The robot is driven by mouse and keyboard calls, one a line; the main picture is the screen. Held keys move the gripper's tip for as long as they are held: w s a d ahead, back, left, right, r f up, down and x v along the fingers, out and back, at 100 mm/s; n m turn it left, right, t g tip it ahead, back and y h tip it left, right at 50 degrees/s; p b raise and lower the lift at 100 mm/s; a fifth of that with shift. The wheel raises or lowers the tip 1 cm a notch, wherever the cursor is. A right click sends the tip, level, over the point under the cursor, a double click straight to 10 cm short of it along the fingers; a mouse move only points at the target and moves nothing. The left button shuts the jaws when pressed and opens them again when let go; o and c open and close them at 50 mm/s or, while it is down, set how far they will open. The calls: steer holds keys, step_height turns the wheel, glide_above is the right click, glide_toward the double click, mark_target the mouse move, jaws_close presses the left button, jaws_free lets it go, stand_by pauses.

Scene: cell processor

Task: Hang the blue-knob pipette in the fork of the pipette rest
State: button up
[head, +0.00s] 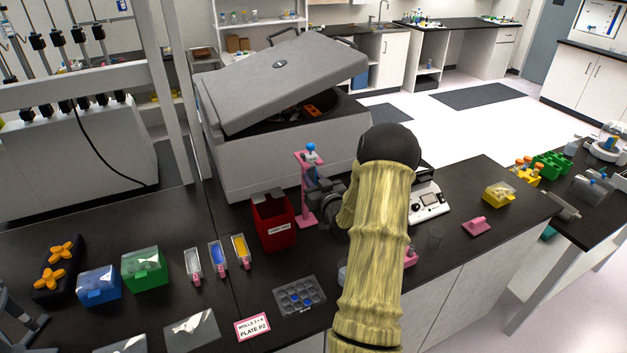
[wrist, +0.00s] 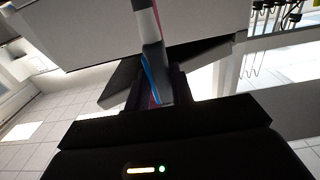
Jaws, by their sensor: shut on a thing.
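The pink pipette rest (head: 304,190) stands on the dark bench in front of the big grey machine. The blue-knob pipette (head: 311,148) is upright at the rest's top, its blue knob showing; its lower body is largely hidden by my gripper. My gripper (head: 318,197) is at the right side of the rest, shut on the pipette. In the wrist view, the pipette's grey-and-white body with a blue strip (wrist: 153,62) runs up from between my fingers (wrist: 155,92). I cannot tell whether the pipette is seated in the fork or just beside it.
A red bin (head: 272,224) stands close left of the rest. The grey machine (head: 285,110) with a raised lid is behind. A white device (head: 430,203) is to the right. A well plate (head: 299,297), colored slides and boxes lie in front and left.

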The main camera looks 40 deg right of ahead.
steer(key=shift+f+b, duration=0.25)
steer(key=shift+b, duration=0.1)
stand_by(0.7)
steer(key=o, duration=0.7)
steer(key=b+v, duration=0.6)
steer(key=v, duration=1.1)
steer(key=shift+s, duration=0.25)
